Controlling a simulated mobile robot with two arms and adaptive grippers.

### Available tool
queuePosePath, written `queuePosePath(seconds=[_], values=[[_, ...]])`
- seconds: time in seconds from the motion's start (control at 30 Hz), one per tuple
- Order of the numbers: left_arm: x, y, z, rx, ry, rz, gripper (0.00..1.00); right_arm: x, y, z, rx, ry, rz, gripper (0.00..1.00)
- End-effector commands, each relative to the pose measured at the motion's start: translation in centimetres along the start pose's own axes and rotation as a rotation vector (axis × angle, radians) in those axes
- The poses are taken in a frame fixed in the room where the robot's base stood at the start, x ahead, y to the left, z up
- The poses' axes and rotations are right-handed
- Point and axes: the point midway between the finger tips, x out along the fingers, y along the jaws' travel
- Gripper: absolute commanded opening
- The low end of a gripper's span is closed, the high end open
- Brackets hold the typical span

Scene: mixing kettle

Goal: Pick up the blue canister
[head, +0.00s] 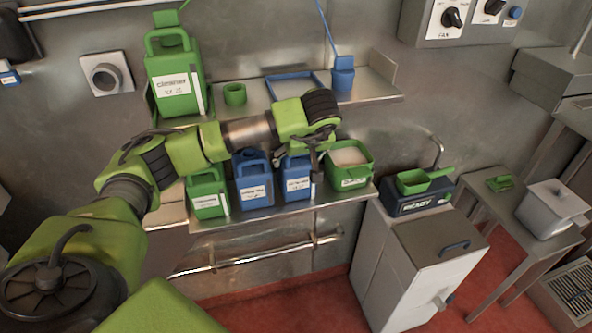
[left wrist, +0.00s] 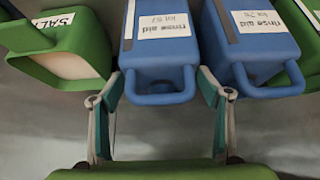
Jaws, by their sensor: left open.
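Two blue canisters stand side by side on the lower shelf in the head view: the left one (head: 254,194) and the right one (head: 297,188). In the left wrist view, upside down, the right blue canister (left wrist: 158,50) is in the middle, its handle toward me. The left blue canister (left wrist: 250,45) is beside it. Both labels read "rinse aid". My left gripper (head: 318,155) is open above the right canister; in the left wrist view its fingertips (left wrist: 160,88) are either side of that canister's handle. Whether they touch it is unclear. My right gripper is not in view.
A green canister (head: 206,201) stands left of the blue ones. A green salt tub (head: 352,180) is close on their right.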

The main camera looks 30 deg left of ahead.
Motion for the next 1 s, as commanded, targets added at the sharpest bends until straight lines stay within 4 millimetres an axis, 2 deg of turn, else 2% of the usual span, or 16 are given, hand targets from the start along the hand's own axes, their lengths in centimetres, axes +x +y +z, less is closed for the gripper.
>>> queuePosePath(seconds=[0.03,0.13,0.43,0.67,1.0], values=[[1.0,-0.2,0.2,0.001,-0.004,-0.007,0.7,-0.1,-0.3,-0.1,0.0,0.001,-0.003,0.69],[2.1,-0.1,0.2,0.001,-0.003,-0.005,0.7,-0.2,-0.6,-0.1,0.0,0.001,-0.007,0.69],[2.6,-0.1,0.2,0.001,-0.001,-0.003,0.7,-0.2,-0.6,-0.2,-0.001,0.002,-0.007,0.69],[2.6,-0.1,0.2,0.001,-0.001,-0.003,0.1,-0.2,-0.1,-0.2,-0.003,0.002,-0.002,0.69],[2.1,0.0,0.0,-0.002,0.004,0.002,0.1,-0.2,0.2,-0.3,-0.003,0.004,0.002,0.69]])
